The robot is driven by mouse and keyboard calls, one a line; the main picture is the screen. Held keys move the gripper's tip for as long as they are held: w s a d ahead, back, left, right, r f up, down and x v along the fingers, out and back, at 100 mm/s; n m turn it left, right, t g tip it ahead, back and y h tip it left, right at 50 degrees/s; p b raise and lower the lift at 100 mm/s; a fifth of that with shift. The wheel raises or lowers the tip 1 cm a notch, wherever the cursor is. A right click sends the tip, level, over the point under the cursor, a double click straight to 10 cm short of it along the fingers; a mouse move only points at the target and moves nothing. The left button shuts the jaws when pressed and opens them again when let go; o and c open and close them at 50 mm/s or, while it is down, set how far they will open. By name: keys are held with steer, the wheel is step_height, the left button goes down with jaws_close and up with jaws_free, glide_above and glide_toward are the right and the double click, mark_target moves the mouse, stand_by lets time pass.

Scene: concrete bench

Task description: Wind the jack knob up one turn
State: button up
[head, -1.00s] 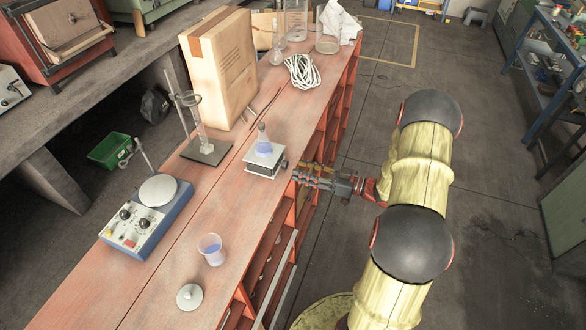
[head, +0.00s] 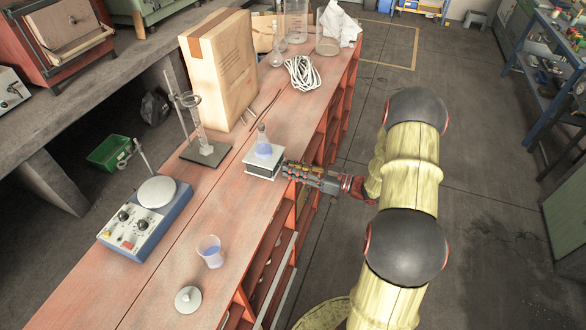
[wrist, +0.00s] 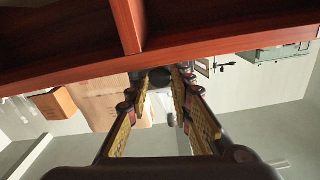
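The small lab jack (head: 262,172) with a pale top plate stands on the red bench near its right edge. A conical flask with blue liquid (head: 263,150) stands upright on it. My gripper (head: 287,170) is at the jack's right side, level with it, reaching in from the aisle. Its fingers hide the knob in the head view. In the wrist view my gripper's two fingers (wrist: 160,80) are apart, with a small dark round shape, perhaps the knob (wrist: 160,77), between or just beyond the tips. Contact cannot be made out.
A beaker of blue liquid (head: 210,251) and a white lid (head: 188,299) stand at the near end of the bench. A hotplate (head: 147,222), a stand base (head: 205,154) and a large carton (head: 218,70) are to the left. Coiled rope (head: 302,72) lies behind the jack.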

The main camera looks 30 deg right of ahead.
jaws_close()
steer(key=shift+r+p, duration=0.1)
steer(key=shift+p, duration=0.25)
steer(key=shift+r+m+p, duration=0.1)
steer(key=shift+m+p, duration=0.6)
steer(key=shift+p, duration=0.4)
steer(key=shift+m+p, duration=0.8)
steer(key=shift+f, duration=0.2)
steer(key=o, duration=0.6)
jaws_free()
steer(key=shift+c, duration=0.2)
steer(key=shift+s+d, duration=0.1)
steer(key=v, duration=1.1)
steer(key=shift+s+d, duration=0.25)
steer(key=shift+s, duration=0.05)
